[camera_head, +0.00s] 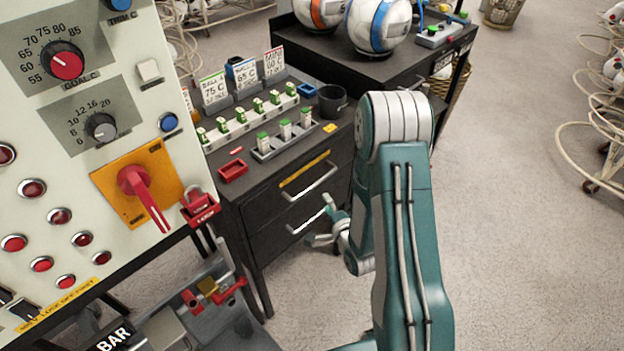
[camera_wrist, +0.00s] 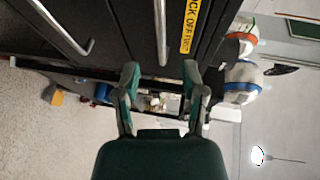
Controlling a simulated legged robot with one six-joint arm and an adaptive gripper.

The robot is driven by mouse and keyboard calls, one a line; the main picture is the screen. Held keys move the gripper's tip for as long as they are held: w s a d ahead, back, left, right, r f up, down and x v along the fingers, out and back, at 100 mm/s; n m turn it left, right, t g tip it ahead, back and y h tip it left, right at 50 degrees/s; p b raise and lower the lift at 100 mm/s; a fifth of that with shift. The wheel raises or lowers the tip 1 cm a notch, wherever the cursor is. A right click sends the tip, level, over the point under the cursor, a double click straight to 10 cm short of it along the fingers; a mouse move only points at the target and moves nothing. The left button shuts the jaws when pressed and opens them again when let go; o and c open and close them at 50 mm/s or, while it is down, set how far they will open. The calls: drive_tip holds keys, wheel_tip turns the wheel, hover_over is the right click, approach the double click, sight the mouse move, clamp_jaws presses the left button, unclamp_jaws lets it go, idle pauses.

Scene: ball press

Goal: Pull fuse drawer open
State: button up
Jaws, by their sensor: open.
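The dark drawer cabinet (camera_head: 263,208) stands in the middle of the head view, with two shut drawer fronts. The upper drawer has a yellow label strip (camera_head: 304,169) and a silver bar handle (camera_head: 310,186). The lower drawer has a similar handle (camera_head: 306,222). My gripper (camera_head: 323,226) is open and empty in front of the cabinet, partly hidden by my arm. In the wrist view my gripper (camera_wrist: 162,82) has its fingers apart, with the upper handle (camera_wrist: 161,35) lined up between them beyond the tips. Contact cannot be told. The lower handle (camera_wrist: 62,27) lies to the left.
A control panel (camera_head: 85,195) with a red lever (camera_head: 145,195) stands at left. Green-capped fuses (camera_head: 258,107), a red tray (camera_head: 233,170) and a black cup (camera_head: 332,101) sit on the cabinet. Balls (camera_head: 378,24) rest behind.

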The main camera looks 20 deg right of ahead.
sight(315, 182)
drive_tip(key=x, duration=1)
clamp_jaws()
